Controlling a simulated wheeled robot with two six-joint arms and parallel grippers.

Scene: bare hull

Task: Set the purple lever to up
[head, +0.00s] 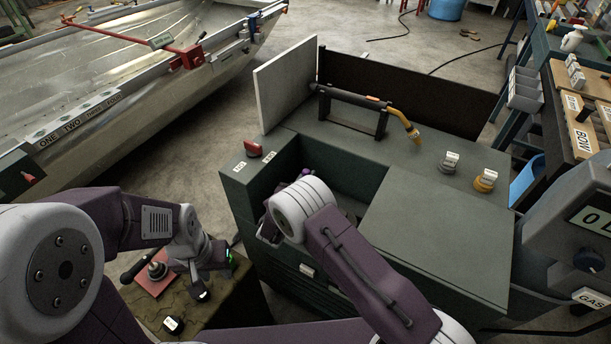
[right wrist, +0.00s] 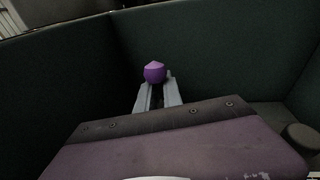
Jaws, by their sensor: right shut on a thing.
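The purple lever shows as a round purple knob (right wrist: 154,72) in the right wrist view, at the tips of my right gripper (right wrist: 158,90). The gripper's grey fingers are shut on it. In the head view a small bit of the purple lever (head: 305,172) shows just beyond my right wrist, inside the recess of the green cabinet (head: 430,235). My right wrist hides most of the lever and its mount, so I cannot tell its setting. My left gripper (head: 216,277) is open and empty above a low brown surface at the lower left.
A red knob (head: 253,149) sits on the cabinet's left top. A white panel (head: 286,84) rises behind. A metal boat hull (head: 130,60) lies left.

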